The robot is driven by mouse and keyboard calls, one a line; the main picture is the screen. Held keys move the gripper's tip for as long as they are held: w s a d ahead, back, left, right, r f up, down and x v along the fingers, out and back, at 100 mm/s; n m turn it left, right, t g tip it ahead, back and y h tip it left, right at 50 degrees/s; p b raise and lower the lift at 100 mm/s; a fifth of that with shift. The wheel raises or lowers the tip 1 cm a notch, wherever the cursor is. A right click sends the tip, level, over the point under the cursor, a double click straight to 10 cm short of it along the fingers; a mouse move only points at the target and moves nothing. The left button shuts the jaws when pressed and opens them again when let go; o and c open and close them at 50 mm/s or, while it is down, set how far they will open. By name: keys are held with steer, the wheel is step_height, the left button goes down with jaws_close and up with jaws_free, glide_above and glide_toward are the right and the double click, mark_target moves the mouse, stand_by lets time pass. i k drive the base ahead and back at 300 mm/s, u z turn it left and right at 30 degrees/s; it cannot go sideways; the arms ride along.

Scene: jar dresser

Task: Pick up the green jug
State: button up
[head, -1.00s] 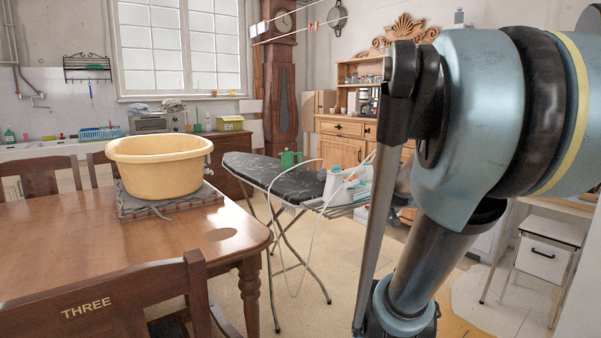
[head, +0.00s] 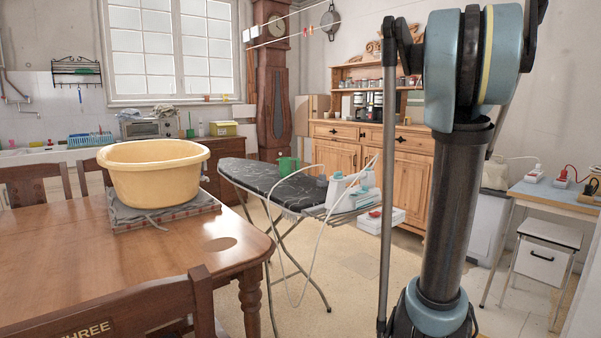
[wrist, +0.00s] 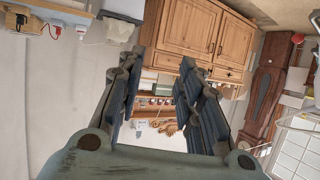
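The green jug (head: 288,165) stands upright on the dark marbled ironing board (head: 268,183), toward its back edge. It looks small in the head view, and I do not make it out in the wrist view. My gripper (wrist: 160,68) shows in the wrist view with its two fingers apart and nothing between them. It points toward the wooden dresser, and the wrist picture is upside down. The gripper is outside the head view; only my arm shows there, at the right.
An iron (head: 348,190) with a looping white cord sits on the board's right end. A wooden table (head: 120,255) with a yellow tub (head: 153,175) fills the left. The wooden dresser (head: 340,152) stands behind. Open floor (head: 345,285) lies in front of the board.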

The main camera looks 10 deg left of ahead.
mark_target(284, 163)
steer(key=u, duration=0.05)
steer(key=i, duration=1.3)
steer(key=u, duration=1.4)
